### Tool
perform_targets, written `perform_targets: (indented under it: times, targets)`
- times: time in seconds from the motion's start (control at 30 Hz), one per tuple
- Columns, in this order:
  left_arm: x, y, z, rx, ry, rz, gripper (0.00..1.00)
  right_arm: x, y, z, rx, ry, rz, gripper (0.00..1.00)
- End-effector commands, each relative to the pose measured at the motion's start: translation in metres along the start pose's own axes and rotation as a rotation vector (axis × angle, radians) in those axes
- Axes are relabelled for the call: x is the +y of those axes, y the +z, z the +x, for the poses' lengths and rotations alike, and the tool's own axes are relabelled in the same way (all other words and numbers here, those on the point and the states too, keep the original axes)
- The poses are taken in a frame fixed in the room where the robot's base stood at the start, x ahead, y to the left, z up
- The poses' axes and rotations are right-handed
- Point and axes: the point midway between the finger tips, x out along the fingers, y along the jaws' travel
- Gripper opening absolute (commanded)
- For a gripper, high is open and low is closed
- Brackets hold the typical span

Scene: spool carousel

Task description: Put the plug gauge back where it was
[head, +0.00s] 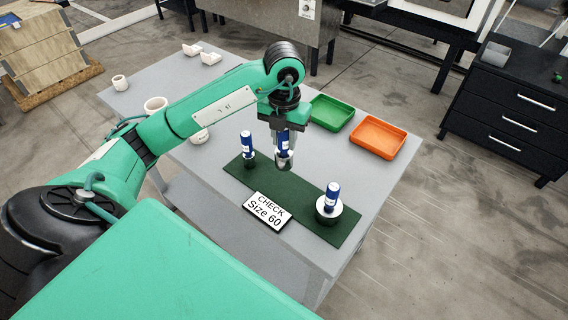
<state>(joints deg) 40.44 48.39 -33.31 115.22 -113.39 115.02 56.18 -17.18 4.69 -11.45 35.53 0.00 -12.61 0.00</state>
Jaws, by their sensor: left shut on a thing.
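My left gripper (284,127) is shut on a plug gauge (285,161) with a blue handle and a metal lower end. It holds the gauge upright over the dark green mat (296,200), between two other gauges; I cannot tell whether its lower end touches the mat. A smaller blue-handled gauge (247,141) stands to the left. A larger blue-handled gauge (332,193) with a wide metal end stands at the mat's right end. A sign (266,210) reading "CHECK Size 60" lies at the mat's front edge. My right gripper is out of view.
A green tray (331,113) and an orange tray (378,138) sit behind the mat on the grey table (215,190). Several whitish ring-like parts, one a large ring (156,104), lie on the left side, partly behind my arm. A black drawer cabinet (505,105) stands at right.

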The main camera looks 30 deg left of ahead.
Motion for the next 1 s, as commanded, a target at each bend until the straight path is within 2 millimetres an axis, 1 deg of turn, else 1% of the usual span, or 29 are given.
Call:
perform_targets:
  times: [0.03, 0.23, 0.3, 0.53, 0.7, 0.8, 1.0]
  targets:
    - [-0.001, -0.001, 0.010, 0.005, -0.003, 0.001, 0.00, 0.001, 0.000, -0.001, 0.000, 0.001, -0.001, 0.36]
    - [0.001, -0.001, 0.044, 0.005, 0.001, -0.001, 0.00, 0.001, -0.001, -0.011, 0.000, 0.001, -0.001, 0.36]
    - [0.000, -0.001, 0.053, 0.002, 0.000, -0.001, 0.00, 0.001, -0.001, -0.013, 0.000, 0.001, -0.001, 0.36]
    - [0.000, -0.001, 0.070, 0.003, 0.000, 0.000, 0.00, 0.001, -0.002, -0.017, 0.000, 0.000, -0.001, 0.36]
    - [0.000, -0.001, 0.094, 0.004, 0.001, 0.000, 0.00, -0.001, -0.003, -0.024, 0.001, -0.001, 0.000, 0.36]
    - [0.000, 0.000, 0.099, 0.000, 0.000, 0.000, 0.00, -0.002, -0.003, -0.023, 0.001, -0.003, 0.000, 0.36]
    - [0.000, 0.000, 0.100, -0.001, 0.000, 0.000, 0.00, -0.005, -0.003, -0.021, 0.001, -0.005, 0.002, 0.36]
